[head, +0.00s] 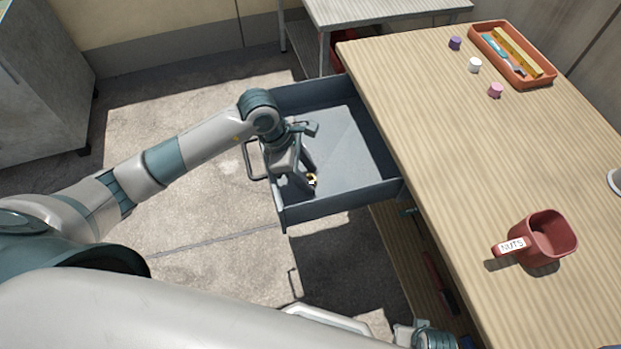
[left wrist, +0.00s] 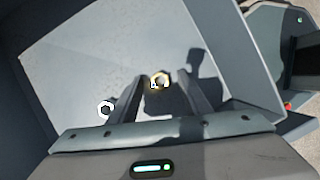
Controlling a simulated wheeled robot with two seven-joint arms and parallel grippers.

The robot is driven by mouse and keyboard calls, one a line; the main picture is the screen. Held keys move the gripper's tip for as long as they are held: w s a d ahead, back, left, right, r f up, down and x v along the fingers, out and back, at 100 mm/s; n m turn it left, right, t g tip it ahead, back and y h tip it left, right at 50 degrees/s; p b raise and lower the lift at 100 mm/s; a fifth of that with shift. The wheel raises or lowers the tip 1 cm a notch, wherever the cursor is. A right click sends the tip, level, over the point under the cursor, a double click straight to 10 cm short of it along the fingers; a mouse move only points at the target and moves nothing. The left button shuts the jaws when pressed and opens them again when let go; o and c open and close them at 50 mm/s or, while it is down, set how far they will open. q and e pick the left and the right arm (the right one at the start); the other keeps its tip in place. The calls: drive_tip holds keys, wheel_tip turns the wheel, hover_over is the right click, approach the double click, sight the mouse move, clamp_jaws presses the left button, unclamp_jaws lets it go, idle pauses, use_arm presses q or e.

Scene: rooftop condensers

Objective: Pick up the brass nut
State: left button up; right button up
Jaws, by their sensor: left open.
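The brass nut (head: 312,179) lies on the floor of the open grey drawer (head: 345,198), near its front. In the left wrist view the brass nut (left wrist: 159,82) shows gold-rimmed with a dark hole, in the gap between my fingertips. My left gripper (head: 305,177) reaches down into the drawer, open, with its fingers (left wrist: 163,84) on either side of the nut. I cannot tell whether they touch it. A silver nut (left wrist: 105,108) lies left of the fingers in the left wrist view; I cannot make it out in the head view. My right gripper's jaws do not show.
The drawer walls close in around the left gripper. A wooden workbench (head: 480,170) stands to the right, holding a red scoop labelled NUTS (head: 550,238), an orange tray (head: 549,80) of tools and several small caps (head: 475,65). Most of the drawer floor is bare.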

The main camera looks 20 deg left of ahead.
sight(308, 178)
use_arm(q)
drive_tip(key=c, duration=1)
clamp_jaws()
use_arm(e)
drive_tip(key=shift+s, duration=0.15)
use_arm(q)
drive_tip(key=shift+r, duration=0.1)
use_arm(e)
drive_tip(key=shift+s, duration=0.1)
